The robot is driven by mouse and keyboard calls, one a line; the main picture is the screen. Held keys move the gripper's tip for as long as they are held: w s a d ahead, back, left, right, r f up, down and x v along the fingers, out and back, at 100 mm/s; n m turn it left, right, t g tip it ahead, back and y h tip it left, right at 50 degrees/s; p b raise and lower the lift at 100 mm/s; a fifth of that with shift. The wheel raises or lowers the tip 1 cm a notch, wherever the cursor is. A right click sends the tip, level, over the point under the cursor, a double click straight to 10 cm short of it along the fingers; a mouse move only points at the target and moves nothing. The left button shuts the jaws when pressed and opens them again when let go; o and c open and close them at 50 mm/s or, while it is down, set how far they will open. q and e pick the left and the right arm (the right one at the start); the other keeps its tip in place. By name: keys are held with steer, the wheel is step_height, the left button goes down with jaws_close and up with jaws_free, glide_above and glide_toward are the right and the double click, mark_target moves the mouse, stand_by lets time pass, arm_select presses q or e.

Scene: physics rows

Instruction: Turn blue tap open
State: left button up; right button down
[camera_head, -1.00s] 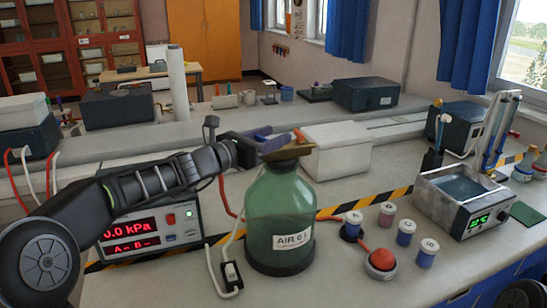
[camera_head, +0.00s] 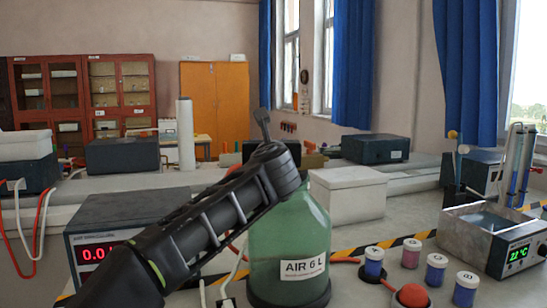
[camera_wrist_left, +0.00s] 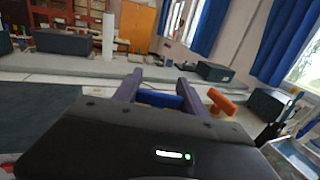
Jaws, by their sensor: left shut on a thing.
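The green glass bottle (camera_head: 290,258) labelled AIR 6 L stands upright on the bench in the head view. My left arm crosses in front of its upper left side and hides its top, both taps and my gripper there. In the left wrist view my left gripper (camera_wrist_left: 159,82) has its two purple-grey fingers around the blue tap (camera_wrist_left: 161,99), which lies crosswise between them. The orange tap (camera_wrist_left: 222,102) sits just to the right of the right finger, apart from it. My right gripper is not in view.
A pressure meter box (camera_head: 125,215) stands left of the bottle, partly behind my arm. A white box (camera_head: 347,193) is behind right. Several small jars, including one blue-white jar (camera_head: 374,262), a red button (camera_head: 411,295) and a water bath (camera_head: 490,235) stand to the right.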

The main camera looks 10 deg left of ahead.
arm_select(q)
steer(key=n+g+y+p, duration=0.1)
steer(key=y, duration=0.1)
steer(key=n+g+y+p, duration=0.1)
steer(key=n+y, duration=0.1)
steer(key=y, duration=0.1)
steer(key=shift+s+a+r+n, duration=0.1)
steer(key=shift+s+a+n, duration=0.05)
steer(key=shift+a+n, duration=0.2)
steer(key=shift+a, duration=0.1)
steer(key=o, duration=1.4)
steer(key=shift+c, duration=0.2)
steer(key=b+v, duration=0.1)
steer(key=v, duration=0.6)
steer(key=shift+s+d, duration=0.3)
